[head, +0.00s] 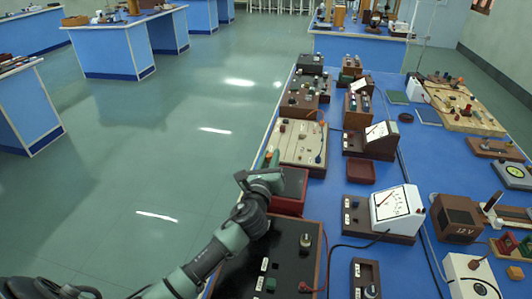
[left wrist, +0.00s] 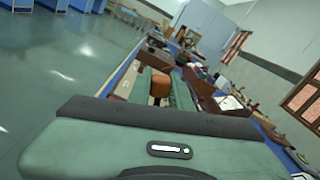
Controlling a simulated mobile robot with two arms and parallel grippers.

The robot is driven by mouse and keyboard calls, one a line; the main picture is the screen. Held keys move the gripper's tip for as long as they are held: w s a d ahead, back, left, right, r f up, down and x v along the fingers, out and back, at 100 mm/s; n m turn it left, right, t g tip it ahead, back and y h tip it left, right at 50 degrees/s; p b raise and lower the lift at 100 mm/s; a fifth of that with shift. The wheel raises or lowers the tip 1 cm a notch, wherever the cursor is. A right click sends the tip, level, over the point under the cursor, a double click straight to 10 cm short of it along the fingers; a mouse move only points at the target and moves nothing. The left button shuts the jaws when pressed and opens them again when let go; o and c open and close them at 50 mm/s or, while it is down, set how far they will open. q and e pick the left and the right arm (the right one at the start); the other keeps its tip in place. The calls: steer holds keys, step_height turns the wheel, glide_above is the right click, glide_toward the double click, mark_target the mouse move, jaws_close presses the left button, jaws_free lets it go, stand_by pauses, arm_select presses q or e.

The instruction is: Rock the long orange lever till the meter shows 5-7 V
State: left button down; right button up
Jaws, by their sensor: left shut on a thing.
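My left gripper (head: 268,160) reaches over the near left side of the blue bench, beside a cream board. In the left wrist view its green fingers are closed around an orange piece, which I take to be the end of the orange lever (left wrist: 160,84). In the head view the gripper hides the lever, so its tilt cannot be told. A white-faced meter (head: 397,204) on a brown base stands to the right; its needle shows but the scale is too small to read. Another white meter (head: 377,131) stands farther back. My right gripper is not in view.
The cream board (head: 298,142) with terminals lies close by the gripper. A red box (head: 290,190) and a black panel with a knob (head: 285,245) are nearer. A small red-brown tray (head: 361,173) lies to the right. Cables cross the bench. Open floor lies left.

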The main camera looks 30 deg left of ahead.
arm_select(q)
steer(key=shift+w+d+r+m+p, duration=0.1)
steer(key=shift+d+r+m+p, duration=0.05)
steer(key=shift+d+m+p, duration=0.3)
steer(key=shift+w+d+r+m+p, duration=0.15)
steer(key=shift+d+m+p, duration=0.15)
steer(key=shift+m+p, duration=0.25)
steer(key=shift+d+f+m+p, duration=0.1)
steer(key=shift+d+m+p, duration=0.4)
steer(key=shift+m, duration=0.1)
steer(key=c, duration=1.3)
jaws_free()
steer(key=v, duration=0.7)
steer(key=shift+s+d+b, duration=0.1)
steer(key=shift+s+b, duration=0.25)
steer(key=shift+b, duration=0.05)
